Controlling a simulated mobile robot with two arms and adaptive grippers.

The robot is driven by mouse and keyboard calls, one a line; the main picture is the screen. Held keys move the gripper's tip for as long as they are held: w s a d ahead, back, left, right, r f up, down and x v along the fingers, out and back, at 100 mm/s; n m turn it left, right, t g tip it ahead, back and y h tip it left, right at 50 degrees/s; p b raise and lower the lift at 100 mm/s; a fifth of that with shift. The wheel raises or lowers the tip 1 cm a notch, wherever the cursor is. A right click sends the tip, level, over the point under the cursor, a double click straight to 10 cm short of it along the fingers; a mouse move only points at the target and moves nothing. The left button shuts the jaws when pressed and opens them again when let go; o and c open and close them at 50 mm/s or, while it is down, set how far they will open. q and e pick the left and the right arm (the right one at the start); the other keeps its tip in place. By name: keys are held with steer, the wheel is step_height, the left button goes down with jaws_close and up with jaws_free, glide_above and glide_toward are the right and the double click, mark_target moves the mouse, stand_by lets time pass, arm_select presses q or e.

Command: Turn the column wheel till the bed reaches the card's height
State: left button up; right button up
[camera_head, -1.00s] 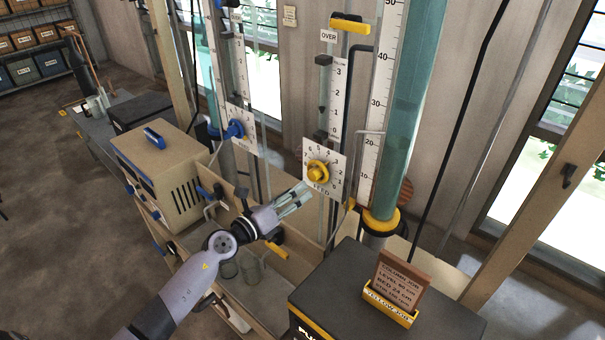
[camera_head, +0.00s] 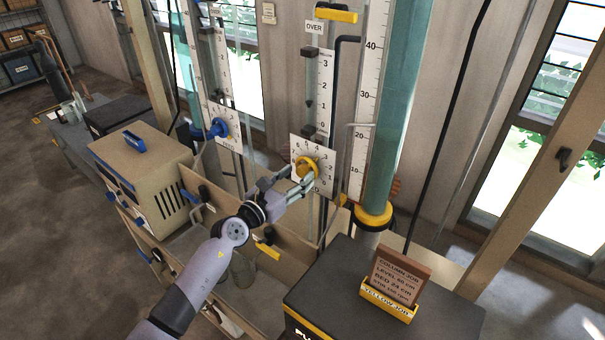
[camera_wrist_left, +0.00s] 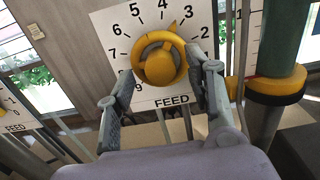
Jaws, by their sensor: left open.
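The yellow wheel (camera_head: 306,167) sits on a white FEED dial plate; it also shows in the wrist view (camera_wrist_left: 159,66), its pointer between 3 and 4. My left gripper (camera_head: 287,182) is open, its fingers to either side of the wheel; I cannot tell whether they touch it. The tall teal column (camera_head: 390,130) stands to the right beside a white scale (camera_head: 367,100). The bed's top edge is not visible in it. The brown card (camera_head: 400,277) reads COLUMN JOB and BED 24 cm, in a YELLOW JOB holder. My right gripper is out of view.
A blue wheel (camera_head: 217,128) is on another dial to the left. A beige box (camera_head: 140,175) with a blue handle stands at left. A black case (camera_head: 335,285) carries the card. A yellow-handled lever (camera_head: 267,250) is below my left arm.

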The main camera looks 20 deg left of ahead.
arm_select(q)
steer(key=shift+w+d, duration=0.3)
steer(key=shift+w, duration=0.3)
steer(key=shift+w, duration=0.1)
steer(key=shift+w, duration=0.15)
steer(key=shift+w+r, duration=0.15)
steer(key=shift+r, duration=0.15)
